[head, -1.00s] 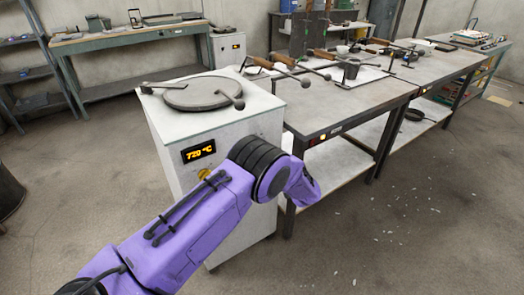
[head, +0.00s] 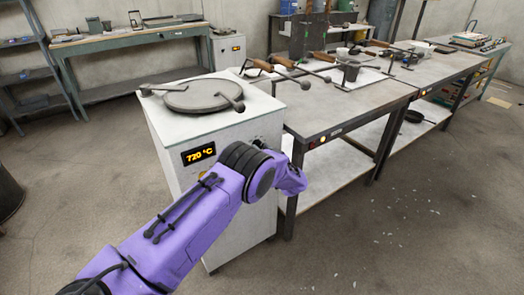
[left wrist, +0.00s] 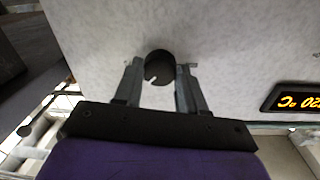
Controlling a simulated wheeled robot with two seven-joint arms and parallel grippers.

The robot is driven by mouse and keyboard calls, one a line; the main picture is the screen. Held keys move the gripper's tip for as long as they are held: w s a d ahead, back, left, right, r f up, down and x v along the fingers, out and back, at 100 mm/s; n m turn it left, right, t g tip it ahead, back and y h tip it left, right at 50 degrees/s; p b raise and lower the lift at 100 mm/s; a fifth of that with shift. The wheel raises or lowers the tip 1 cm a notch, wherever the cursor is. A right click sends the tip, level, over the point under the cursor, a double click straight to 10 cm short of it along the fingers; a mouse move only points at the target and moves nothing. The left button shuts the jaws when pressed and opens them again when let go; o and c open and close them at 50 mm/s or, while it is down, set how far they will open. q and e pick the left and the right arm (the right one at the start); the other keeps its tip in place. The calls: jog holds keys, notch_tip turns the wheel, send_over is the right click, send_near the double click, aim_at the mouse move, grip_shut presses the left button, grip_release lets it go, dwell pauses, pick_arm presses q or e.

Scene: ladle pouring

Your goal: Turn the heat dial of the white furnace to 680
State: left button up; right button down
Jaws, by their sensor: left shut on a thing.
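The white furnace (head: 165,135) stands in front of me, with its round grey lid (head: 197,94) on top. Its display (head: 199,153) reads 720 °C in the head view, and part of it (left wrist: 298,98) shows upside down in the left wrist view. The black round heat dial (left wrist: 160,69), with a pale notch, sits on the furnace's front. My left gripper (left wrist: 161,66) has a finger on each side of the dial and is shut on it. In the head view my purple left arm hides most of that spot. My right gripper is not in view.
A workbench (head: 350,108) with several wooden-handled tools and a cup stands right of the furnace. A green table (head: 130,40) and shelves (head: 25,72) stand at the back left. The floor at the right front is mostly clear.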

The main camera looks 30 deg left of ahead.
pick_arm(q)
jog(key=shift+f, duration=0.1)
jog(key=shift+w+f+n+g+y+b, duration=0.1)
jog(key=shift+n+g+y+b, duration=0.15)
jog(key=shift+n+b, duration=3.55)
jog(key=shift+n+g+y+b, duration=0.2)
jog(key=shift+n+b, duration=1.85)
jog(key=shift+n, duration=3.35)
jog(key=o, duration=1.1)
jog(key=shift+c, duration=0.2)
